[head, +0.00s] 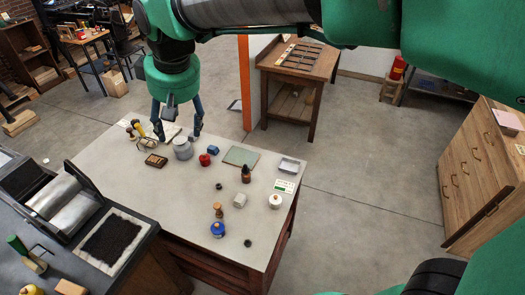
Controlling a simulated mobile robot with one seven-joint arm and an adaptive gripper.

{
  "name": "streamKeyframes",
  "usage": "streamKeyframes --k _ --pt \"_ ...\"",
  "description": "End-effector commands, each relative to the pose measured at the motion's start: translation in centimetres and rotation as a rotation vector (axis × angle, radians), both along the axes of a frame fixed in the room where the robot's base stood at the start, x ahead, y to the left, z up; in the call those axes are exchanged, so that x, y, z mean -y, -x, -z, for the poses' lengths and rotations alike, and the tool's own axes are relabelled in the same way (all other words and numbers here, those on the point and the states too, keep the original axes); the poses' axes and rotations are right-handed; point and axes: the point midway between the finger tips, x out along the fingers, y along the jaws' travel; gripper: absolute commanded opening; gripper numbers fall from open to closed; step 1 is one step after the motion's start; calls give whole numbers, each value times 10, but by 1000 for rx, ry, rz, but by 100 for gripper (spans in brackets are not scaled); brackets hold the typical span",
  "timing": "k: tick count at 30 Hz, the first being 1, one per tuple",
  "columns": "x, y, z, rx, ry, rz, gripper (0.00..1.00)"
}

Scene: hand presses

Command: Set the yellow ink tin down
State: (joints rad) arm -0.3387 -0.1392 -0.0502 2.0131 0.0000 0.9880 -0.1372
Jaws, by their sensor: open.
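I cannot make out with certainty which thing is the yellow ink tin. A yellow round thing (32,289) is cut off by the bottom left edge, on the dark counter. My gripper is open and points down over the table's back left part. A grey lidded tin (183,150) stands in front of it.
A press (72,213) is on the counter. The table's front left is clear.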

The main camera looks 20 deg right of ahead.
Motion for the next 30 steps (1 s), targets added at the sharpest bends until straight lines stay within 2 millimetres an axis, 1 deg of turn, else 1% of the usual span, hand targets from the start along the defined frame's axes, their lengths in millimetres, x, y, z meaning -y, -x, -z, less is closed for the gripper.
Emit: streamKeyframes --k 1,6,10,15,20,24,27,30 --pt "15 11 -2 9 -5 26 61" --pt "56 46 -2 33 -20 104 61" --pt "84 75 2 51 -32 163 61" --pt "116 113 11 76 -45 241 61" --pt "142 148 23 100 -58 314 61" --pt "160 178 37 121 -68 376 61" --pt "170 195 47 133 -74 412 61" --pt "177 208 55 144 -78 438 61"
